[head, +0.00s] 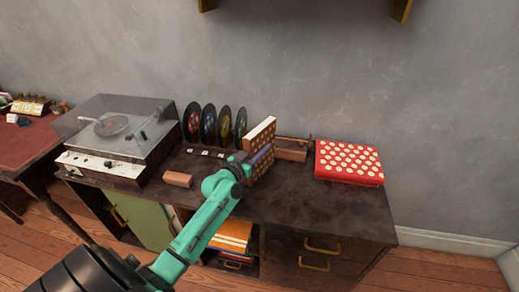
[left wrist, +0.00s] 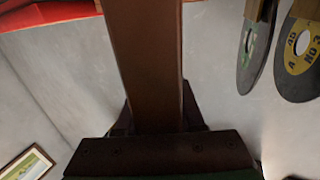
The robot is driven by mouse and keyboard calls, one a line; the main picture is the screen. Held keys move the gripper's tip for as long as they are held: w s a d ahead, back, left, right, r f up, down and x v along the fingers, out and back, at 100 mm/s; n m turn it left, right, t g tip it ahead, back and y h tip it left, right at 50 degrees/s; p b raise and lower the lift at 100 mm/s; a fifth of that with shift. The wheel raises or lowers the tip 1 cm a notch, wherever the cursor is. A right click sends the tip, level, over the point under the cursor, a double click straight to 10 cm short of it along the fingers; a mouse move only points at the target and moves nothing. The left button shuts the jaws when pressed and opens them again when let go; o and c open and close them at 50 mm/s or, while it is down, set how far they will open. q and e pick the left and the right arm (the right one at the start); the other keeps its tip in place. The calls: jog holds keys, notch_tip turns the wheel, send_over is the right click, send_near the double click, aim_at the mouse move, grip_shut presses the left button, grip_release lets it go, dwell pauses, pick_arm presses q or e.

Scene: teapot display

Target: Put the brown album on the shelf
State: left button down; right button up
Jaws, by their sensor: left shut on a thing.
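The brown album (head: 262,139) stands upright near the middle of the dark cabinet, with light spots on its cover and a pale edge. My left gripper (head: 246,164) is shut on its near side. In the left wrist view the album (left wrist: 146,55) is a brown slab running up from between the jaws (left wrist: 155,122). I cannot tell whether its lower edge touches the cabinet top. Two wooden pieces (head: 402,9) at the head view's top edge may belong to a wall shelf, mostly out of view. My right gripper is not in view.
A record player (head: 118,135) stands left on the cabinet (head: 290,205). Several upright records (head: 209,125) stand left of the album. A wooden holder (head: 291,154) and a red spotted box (head: 348,162) are to its right. A small brown block (head: 177,179) lies near the front.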

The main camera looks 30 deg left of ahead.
pick_arm(q)
jog(key=c, duration=0.5)
grip_release()
jog(key=shift+s, duration=0.1)
